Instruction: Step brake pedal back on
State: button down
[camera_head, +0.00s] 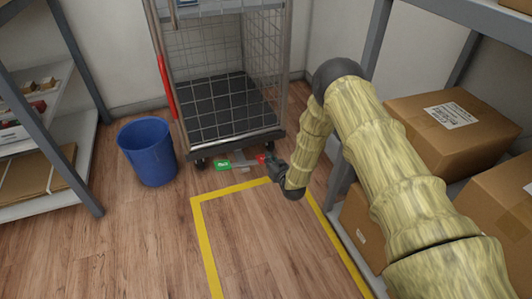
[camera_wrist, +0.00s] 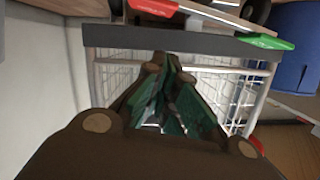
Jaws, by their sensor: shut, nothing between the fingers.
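The wire-mesh roll cage (camera_head: 228,108) stands by the back wall with a dark floor panel. At its front lower edge is a brake pedal with a green end (camera_head: 222,165) on the left and a red end (camera_head: 260,158) on the right. In the wrist view, the red end (camera_wrist: 152,7) and green end (camera_wrist: 268,40) show at the top, with small light lettering. My gripper (camera_head: 268,160) is shut and empty, close beside the red end; I cannot tell whether it touches. Its closed fingers fill the middle of the wrist view (camera_wrist: 168,70).
A blue bin (camera_head: 148,152) stands left of the cage. Yellow tape (camera_head: 204,240) marks a floor area in front. A shelf with cardboard boxes (camera_head: 452,130) is on the right, another shelf (camera_head: 60,180) on the left. The wooden floor between is clear.

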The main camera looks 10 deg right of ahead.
jog(key=p+v, duration=0.1)
jog(key=v, duration=0.3)
jog(key=shift+s+d+r, duration=0.1)
jog(key=shift+s+d, duration=0.05)
jog(key=shift+s, duration=0.2)
jog(key=shift+s, duration=0.1)
jog(key=s+d+f+g+h+p, duration=0.1)
jog(key=s+f+g, duration=0.3)
jog(key=s, duration=0.9)
jog(key=s+d+f+g+h+p, duration=0.15)
jog(key=s+f+g, duration=0.25)
jog(key=s, duration=0.8)
jog(key=s+d+r+g, duration=0.2)
jog(key=s+r+g, duration=0.1)
jog(key=s, duration=1.2)
jog(key=s+d+r+g, duration=0.2)
jog(key=s+g, duration=0.2)
jog(key=s, duration=1)
notch_tip(320, 180, up, 38)
jog(key=h+p, duration=0.1)
jog(key=p, duration=3.6)
jog(key=shift+a+m+p, duration=0.15)
jog(key=shift+m+p, duration=0.25)
jog(key=shift+r, duration=0.1)
